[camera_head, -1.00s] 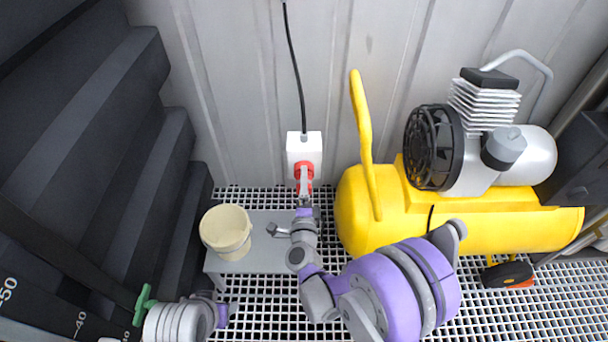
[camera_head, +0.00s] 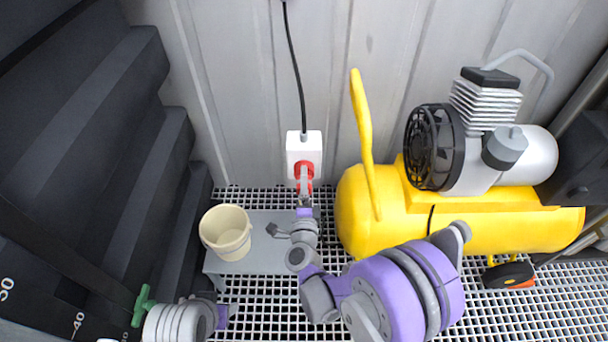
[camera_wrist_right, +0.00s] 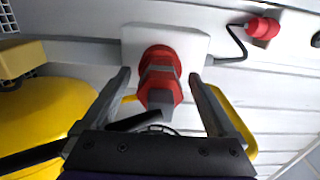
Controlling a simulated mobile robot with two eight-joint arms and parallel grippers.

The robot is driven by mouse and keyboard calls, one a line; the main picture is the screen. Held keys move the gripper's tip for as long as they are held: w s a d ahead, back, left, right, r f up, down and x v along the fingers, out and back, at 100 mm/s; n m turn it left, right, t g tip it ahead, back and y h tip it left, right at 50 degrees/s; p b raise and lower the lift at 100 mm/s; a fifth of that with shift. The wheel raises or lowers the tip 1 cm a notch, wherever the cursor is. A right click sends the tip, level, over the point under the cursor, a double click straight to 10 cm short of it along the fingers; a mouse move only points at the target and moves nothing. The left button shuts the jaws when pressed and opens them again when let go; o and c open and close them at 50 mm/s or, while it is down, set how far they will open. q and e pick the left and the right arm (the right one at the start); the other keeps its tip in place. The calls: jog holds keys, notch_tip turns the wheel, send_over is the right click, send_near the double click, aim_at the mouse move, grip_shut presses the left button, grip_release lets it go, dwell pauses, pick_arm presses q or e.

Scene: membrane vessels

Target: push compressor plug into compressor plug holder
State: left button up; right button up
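The white wall box (camera_head: 304,147) carries the red compressor plug holder (camera_head: 304,168). In the right wrist view the box (camera_wrist_right: 193,45) sits at top centre with the red holder (camera_wrist_right: 160,57) on it. The compressor plug (camera_wrist_right: 160,92), red with a dark end, is at the holder's mouth, in line with it; how deep it sits cannot be told. My right gripper (camera_wrist_right: 163,82) is open, one finger on each side of the plug with gaps showing. In the head view my right gripper (camera_head: 304,184) covers much of the plug.
The yellow compressor (camera_head: 465,228) stands close on the right, its raised yellow handle (camera_head: 363,130) near my right arm. A cream bucket (camera_head: 226,232) stands on a grey bench (camera_head: 240,265) at left. A black cable (camera_head: 295,65) runs up the wall from the box.

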grip_shut()
jog(key=shift+s, duration=0.2)
dwell(0.3)
jog(key=shift+s+b, duration=0.55)
jog(key=shift+s, duration=2.25)
